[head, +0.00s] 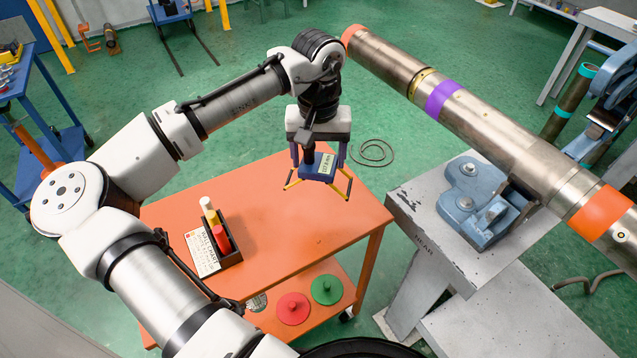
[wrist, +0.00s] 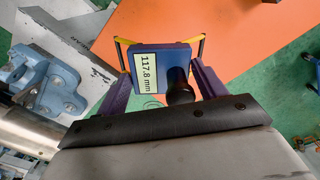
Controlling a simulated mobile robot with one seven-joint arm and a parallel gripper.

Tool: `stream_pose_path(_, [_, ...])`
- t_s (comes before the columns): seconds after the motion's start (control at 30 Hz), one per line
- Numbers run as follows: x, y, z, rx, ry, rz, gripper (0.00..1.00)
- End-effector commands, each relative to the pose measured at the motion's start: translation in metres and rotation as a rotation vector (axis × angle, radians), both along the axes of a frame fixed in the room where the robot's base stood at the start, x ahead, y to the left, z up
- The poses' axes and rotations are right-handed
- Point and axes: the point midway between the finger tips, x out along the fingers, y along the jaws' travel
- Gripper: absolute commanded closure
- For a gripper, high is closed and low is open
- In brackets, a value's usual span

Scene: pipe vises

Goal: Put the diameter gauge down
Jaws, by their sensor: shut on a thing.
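The diameter gauge (head: 319,167) is a blue block with a pale display and yellow-and-black legs spread downward. My gripper (head: 317,150) is shut on it and holds it over the right part of the orange cart top (head: 290,222). Its legs look apart from the cart top, though the exact height is hard to tell. In the wrist view the gauge (wrist: 152,68) sits between my purple fingers, and its display reads 117.8 mm. The part of the gauge behind the fingers is hidden.
A dark tray (head: 230,257) with red and white-yellow cylinders and a label card (head: 202,252) stand at the cart's left. The cart's middle is bare. Red (head: 293,308) and green (head: 326,289) discs lie on its lower shelf. A long pipe (head: 490,138) rests in a blue vise (head: 478,200) at right.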

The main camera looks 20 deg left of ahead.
Motion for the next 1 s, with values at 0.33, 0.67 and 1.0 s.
stream_pose_path(0.33, [0.001, 0.000, -0.051, 0.001, -0.003, 0.001, 0.73])
stream_pose_path(0.67, [0.000, 0.000, -0.087, 0.000, -0.001, 0.000, 0.73])
stream_pose_path(1.0, [0.000, 0.000, -0.091, 0.000, -0.002, 0.000, 0.73])
